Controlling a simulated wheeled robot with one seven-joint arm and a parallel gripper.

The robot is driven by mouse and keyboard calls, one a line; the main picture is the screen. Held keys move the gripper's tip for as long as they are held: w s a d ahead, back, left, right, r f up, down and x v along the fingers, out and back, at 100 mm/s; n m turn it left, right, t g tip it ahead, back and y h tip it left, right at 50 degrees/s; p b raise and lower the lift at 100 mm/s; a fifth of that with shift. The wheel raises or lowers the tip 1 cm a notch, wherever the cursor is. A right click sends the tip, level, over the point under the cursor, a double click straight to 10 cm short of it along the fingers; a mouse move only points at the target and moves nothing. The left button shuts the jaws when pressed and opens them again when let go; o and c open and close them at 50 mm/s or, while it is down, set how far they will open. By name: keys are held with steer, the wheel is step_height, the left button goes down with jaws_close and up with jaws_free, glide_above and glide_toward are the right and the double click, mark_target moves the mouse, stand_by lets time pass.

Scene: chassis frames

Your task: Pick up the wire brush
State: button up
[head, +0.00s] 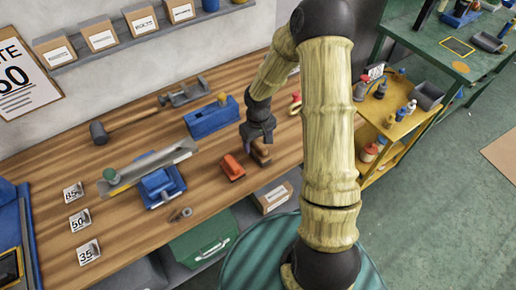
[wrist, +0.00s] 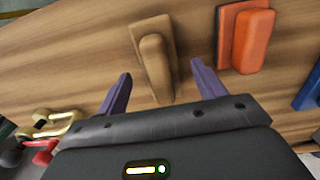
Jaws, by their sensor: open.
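A brown wooden block with a raised rounded grip, which looks like the wire brush (wrist: 157,64), lies on the wooden bench. In the head view the brush (head: 262,158) is partly hidden by my gripper (head: 252,146). In the wrist view my gripper (wrist: 161,82) is open, with one purple finger on each side of the brush's near end. A gap shows on both sides, and the brush is not held. Bristles are not visible.
An orange block (wrist: 253,38) on a dark base lies just right of the brush in the wrist view; it also shows in the head view (head: 232,167). Red-and-brass items (wrist: 50,135) lie at the wrist view's lower left.

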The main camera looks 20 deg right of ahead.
mark_target(258, 149)
step_height(258, 149, down, 4)
steer(key=shift+f, duration=0.1)
stand_by(0.5)
steer(key=c, duration=1.1)
steer(key=shift+r, duration=0.2)
step_height(258, 149, up, 10)
steer(key=shift+f, duration=0.1)
